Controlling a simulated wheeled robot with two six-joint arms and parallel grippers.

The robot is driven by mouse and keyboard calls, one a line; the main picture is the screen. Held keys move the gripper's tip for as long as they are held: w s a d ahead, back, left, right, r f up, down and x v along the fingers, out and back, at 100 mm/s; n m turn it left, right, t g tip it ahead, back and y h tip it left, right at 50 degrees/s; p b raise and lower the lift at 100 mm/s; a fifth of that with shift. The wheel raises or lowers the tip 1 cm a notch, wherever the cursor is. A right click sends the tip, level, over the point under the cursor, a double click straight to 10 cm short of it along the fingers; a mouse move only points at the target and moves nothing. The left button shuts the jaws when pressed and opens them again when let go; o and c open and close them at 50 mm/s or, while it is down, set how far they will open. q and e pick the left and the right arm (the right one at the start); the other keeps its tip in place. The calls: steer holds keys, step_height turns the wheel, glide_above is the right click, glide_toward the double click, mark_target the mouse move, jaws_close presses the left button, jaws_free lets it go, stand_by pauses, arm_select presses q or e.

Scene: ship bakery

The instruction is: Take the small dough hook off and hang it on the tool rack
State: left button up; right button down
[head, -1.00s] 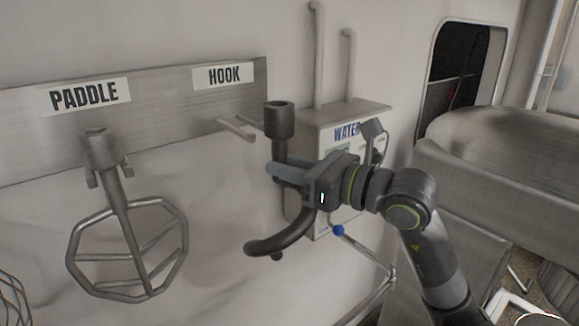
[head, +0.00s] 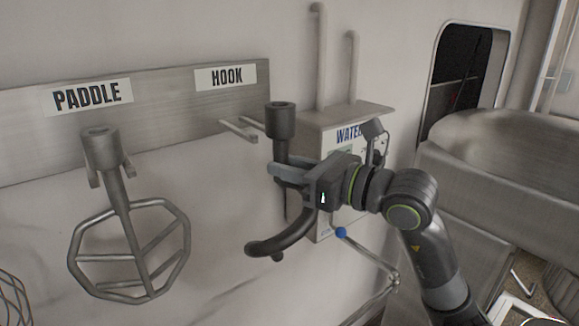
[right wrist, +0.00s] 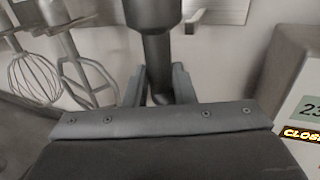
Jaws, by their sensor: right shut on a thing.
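The small dough hook (head: 281,121) is dark grey, with a socket at its top and a curved end below. My right gripper (head: 288,172) is shut on its shank and holds it upright in the air, socket up. The hook's shank also shows between the fingers in the right wrist view (right wrist: 157,60). The tool rack (head: 165,108) is a metal strip on the wall. Its prongs under the HOOK label (head: 240,130) are empty and lie just left of the hook's socket in the head view. My left gripper is not in view.
A paddle (head: 118,190) hangs on the prongs under the PADDLE label. A wire whisk (head: 14,298) shows at the lower left. A WATER box (head: 335,125) with pipes and a blue-knobbed lever (head: 341,232) is on the wall behind my gripper. A large metal bowl (head: 500,140) stands at right.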

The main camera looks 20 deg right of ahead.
steer(key=shift+w+a, duration=0.15)
steer(key=shift+w, duration=0.15)
steer(key=shift+w+a+b, duration=0.1)
steer(key=shift+w+b, duration=0.25)
steer(key=shift+w+a+b, duration=0.25)
steer(key=shift+w+b, duration=0.05)
steer(key=shift+w, duration=0.35)
steer(key=shift+w+a, duration=0.1)
steer(key=shift+w, duration=0.2)
steer(key=shift+w+a+r+b, duration=0.1)
steer(key=shift+w+a+b, duration=0.2)
steer(key=shift+w+b, duration=0.4)
stand_by(0.4)
steer(key=shift+w+a, duration=0.15)
steer(key=shift+w, duration=0.3)
steer(key=shift+w+a+b, duration=0.3)
steer(key=shift+w+b, duration=0.05)
steer(key=shift+w, duration=0.5)
steer(key=shift+f+b, duration=0.5)
steer(key=shift+b, duration=0.05)
stand_by(0.4)
